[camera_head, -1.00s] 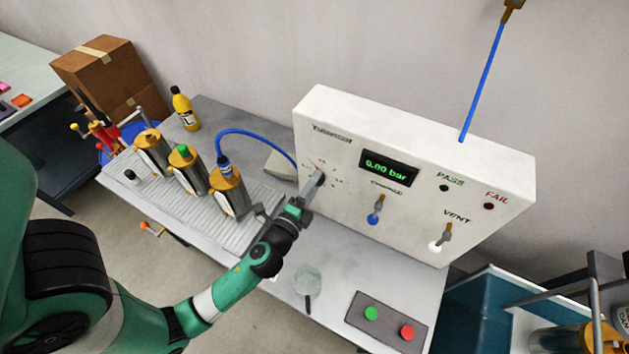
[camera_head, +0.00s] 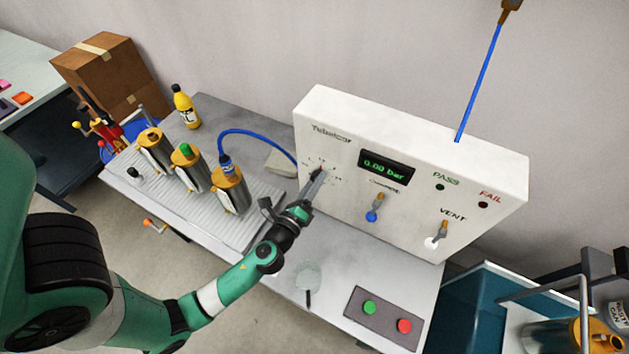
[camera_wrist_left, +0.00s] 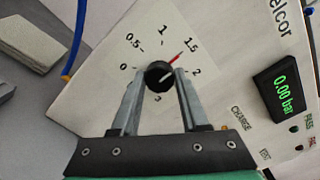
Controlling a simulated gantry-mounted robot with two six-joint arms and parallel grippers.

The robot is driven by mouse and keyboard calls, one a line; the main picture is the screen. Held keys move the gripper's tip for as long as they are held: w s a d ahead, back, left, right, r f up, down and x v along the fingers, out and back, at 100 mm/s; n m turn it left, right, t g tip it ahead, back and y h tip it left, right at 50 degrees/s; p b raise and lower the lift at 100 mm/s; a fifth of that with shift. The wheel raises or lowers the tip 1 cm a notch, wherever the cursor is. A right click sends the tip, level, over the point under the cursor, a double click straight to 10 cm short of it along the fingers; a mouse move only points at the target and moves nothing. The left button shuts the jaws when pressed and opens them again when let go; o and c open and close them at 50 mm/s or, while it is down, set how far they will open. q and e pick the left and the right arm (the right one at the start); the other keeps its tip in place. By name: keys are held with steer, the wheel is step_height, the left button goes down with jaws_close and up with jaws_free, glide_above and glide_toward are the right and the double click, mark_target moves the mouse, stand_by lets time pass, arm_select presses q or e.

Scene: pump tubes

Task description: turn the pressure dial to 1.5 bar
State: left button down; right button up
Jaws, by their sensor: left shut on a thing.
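The pressure dial (camera_wrist_left: 159,77) is a round black knob with a red pointer, on the white tester panel (camera_head: 430,165). In the left wrist view its pointer aims at the 1.5 mark, on a scale with 0, 0.5, 1, 1.5 and 2. My left gripper (camera_wrist_left: 158,80) is shut on the dial, one finger on each side. In the head view my left gripper (camera_head: 319,178) reaches the panel's left part and mostly hides the knob. The green display (camera_wrist_left: 286,91) reads 0.00 bar. My right gripper is not in view.
A blue CHARGE lever (camera_head: 374,207) and a white VENT lever (camera_head: 438,235) sit right of the dial. Several metal pump tubes (camera_head: 193,170) stand left of my left arm, with a blue hose (camera_head: 262,136) running to the panel. Green and red buttons (camera_head: 387,317) lie at the front.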

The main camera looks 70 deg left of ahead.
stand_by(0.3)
arm_select(q)
steer(key=shift+c, duration=2.1)
jaws_free()
steer(key=b+v, duration=0.1)
steer(key=v, duration=1)
steer(key=shift+s+d, duration=0.2)
steer(key=shift+s, duration=0.1)
